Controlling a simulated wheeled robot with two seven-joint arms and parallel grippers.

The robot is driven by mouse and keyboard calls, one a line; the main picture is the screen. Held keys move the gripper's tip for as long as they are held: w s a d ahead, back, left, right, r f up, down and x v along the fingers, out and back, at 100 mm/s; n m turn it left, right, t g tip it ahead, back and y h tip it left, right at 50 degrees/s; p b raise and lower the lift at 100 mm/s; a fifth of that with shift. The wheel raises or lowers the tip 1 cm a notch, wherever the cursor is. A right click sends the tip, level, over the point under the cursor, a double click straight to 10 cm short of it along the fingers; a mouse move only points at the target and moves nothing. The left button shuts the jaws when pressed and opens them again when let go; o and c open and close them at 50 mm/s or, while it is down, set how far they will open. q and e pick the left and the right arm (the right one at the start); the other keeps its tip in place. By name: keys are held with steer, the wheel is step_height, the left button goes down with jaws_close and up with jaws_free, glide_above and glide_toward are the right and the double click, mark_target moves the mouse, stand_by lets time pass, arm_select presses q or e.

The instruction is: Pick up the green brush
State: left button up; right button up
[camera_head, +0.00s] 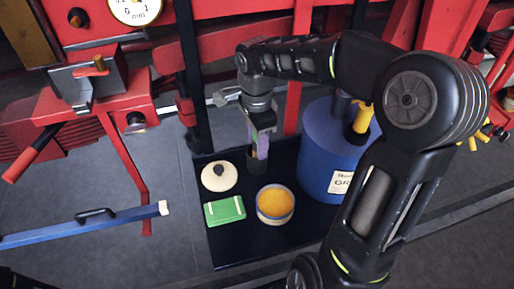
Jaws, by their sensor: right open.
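The green brush (225,210) lies flat on the dark mat (235,252), near its left edge. It is a small green block with paler edges. My right gripper (257,165) points down over the back of the mat, behind and to the right of the brush and apart from it. Its jaws are open, though the gap between the fingers is hard to make out. My left gripper is not in view.
A cream round lid with a dark knob (219,176) lies just behind the brush. A bowl of orange-yellow stuff (275,204) stands to its right. A large blue drum (325,160) stands further right, partly behind my right arm. Red machinery (105,105) is at left.

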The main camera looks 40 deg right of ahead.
steer(key=shift+c, duration=0.4)
jaws_close()
stand_by(0.4)
